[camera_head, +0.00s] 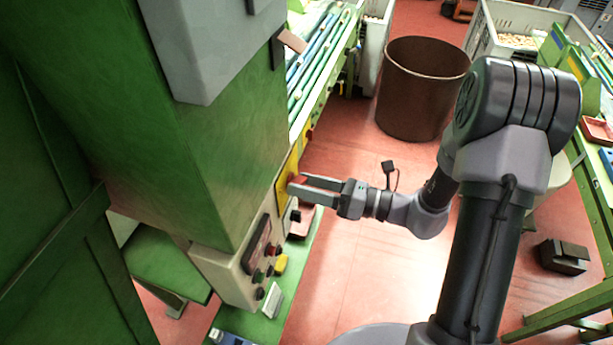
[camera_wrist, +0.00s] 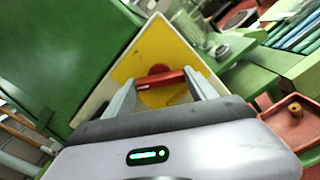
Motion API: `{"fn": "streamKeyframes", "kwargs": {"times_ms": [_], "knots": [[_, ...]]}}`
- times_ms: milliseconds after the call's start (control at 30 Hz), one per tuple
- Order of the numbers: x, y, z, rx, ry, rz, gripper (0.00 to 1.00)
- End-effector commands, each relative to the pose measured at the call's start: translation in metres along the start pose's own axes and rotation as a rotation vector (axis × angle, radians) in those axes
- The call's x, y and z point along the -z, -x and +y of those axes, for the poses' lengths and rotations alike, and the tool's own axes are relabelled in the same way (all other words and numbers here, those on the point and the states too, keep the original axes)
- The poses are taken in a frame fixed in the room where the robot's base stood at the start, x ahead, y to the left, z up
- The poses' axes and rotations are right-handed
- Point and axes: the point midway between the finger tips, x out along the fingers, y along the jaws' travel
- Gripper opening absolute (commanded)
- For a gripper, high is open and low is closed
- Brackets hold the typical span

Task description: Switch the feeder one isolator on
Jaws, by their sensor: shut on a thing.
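The isolator has a yellow plate (camera_head: 285,172) on the side of the green machine. It also fills the middle of the wrist view (camera_wrist: 165,45). A red rotary handle (camera_wrist: 160,80) with a round red base sits on this plate; a bit of the handle (camera_head: 299,180) shows in the head view. My gripper (camera_head: 293,187) reaches in from the right, its fingers at the plate. In the wrist view, my gripper (camera_wrist: 162,88) is shut on the red handle, one finger at each end of the bar. Any on or off lettering is too small to read.
A control box (camera_head: 232,272) with coloured buttons is just below the plate. The green machine housing (camera_head: 190,160) rises close on the left. A brown bin (camera_head: 415,95) stands on the red floor behind my arm. A reddish tray (camera_wrist: 290,128) is right in the wrist view.

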Motion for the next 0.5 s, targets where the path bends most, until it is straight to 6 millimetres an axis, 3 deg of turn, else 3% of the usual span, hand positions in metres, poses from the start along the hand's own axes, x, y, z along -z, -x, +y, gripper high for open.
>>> {"fn": "streamKeyframes", "kwargs": {"times_ms": [500], "knots": [[-0.0034, 0.0, 0.002, 0.0, -0.491, -0.001, 0.25]]}}
